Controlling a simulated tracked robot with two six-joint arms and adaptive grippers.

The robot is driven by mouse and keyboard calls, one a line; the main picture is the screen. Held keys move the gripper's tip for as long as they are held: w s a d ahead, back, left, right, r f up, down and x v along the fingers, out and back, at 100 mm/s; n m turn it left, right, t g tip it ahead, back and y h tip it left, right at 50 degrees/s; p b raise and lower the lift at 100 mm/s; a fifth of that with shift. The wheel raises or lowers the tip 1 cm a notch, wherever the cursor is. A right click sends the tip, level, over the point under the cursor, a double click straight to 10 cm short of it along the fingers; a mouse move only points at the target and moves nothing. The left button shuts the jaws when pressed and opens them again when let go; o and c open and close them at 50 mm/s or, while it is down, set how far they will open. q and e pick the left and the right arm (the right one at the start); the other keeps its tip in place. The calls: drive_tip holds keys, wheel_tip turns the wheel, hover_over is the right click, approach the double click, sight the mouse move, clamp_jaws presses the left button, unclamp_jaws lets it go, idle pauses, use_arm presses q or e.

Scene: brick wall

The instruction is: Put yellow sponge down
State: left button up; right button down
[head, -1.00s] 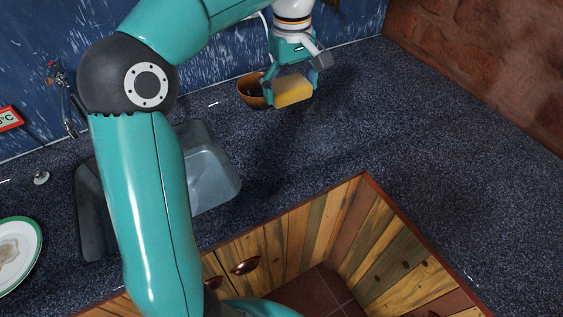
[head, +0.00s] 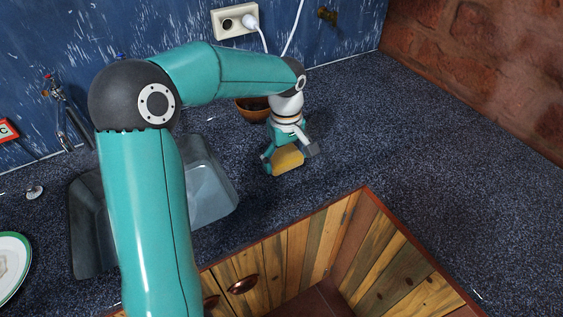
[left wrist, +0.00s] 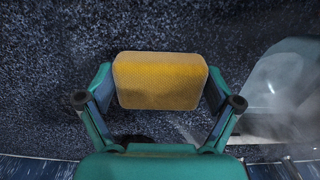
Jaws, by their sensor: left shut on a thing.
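The yellow sponge (head: 287,159) is between the fingers of my left gripper (head: 289,158), over the dark speckled countertop (head: 420,150) to the right of the sink. In the left wrist view the sponge (left wrist: 160,80) fills the space between the two fingers of my left gripper (left wrist: 158,98), which is shut on it. I cannot tell whether the sponge's underside touches the countertop. My right gripper is not in view.
A metal sink (head: 208,185) lies to the left of the sponge. A brown bowl (head: 252,110) stands behind my left wrist, near the blue wall. A plate (head: 12,262) is at the left edge. The countertop at right is clear. Wooden cabinets (head: 300,245) drop away in front.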

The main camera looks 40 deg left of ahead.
sight(285, 157)
use_arm(q)
drive_tip(key=shift+f, duration=1.3)
drive_tip(key=o, duration=0.7)
drive_tip(key=shift+f, duration=0.1)
wheel_tip(285, 157, up, 12)
drive_tip(key=shift+r+p, duration=0.15)
drive_tip(key=shift+p, duration=0.2)
